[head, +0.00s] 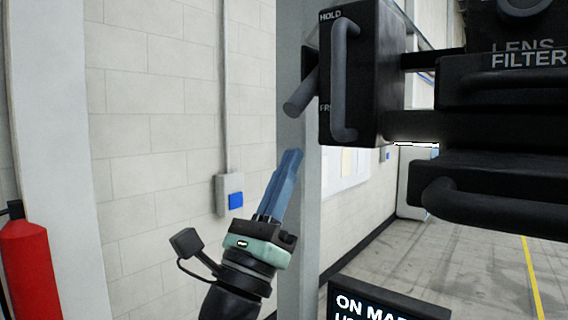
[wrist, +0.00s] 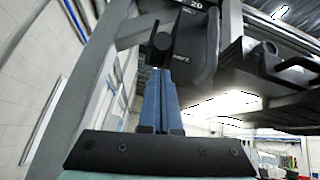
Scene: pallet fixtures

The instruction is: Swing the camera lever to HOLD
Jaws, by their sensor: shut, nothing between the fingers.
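The camera box (head: 385,75) is black, with HOLD printed at its upper left edge and a partly hidden label starting FR lower down. A dark grey lever (head: 300,95) sticks out from its left side, angled down and left, its free end near the FR label's height. A dark round end, apparently the lever (wrist: 162,41), shows just beyond my fingertips in the wrist view. My gripper (head: 292,153), with blue fingers, is shut and empty, pointing up below the lever; it also shows in the wrist view (wrist: 156,75). I cannot tell whether they touch.
A grey bar handle (head: 343,80) is on the box's front face. A black LENS FILTER unit (head: 500,85) and another handled block (head: 490,190) stand to the right. A grey post (head: 297,220) rises behind my gripper. A red extinguisher (head: 30,265) is far left.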

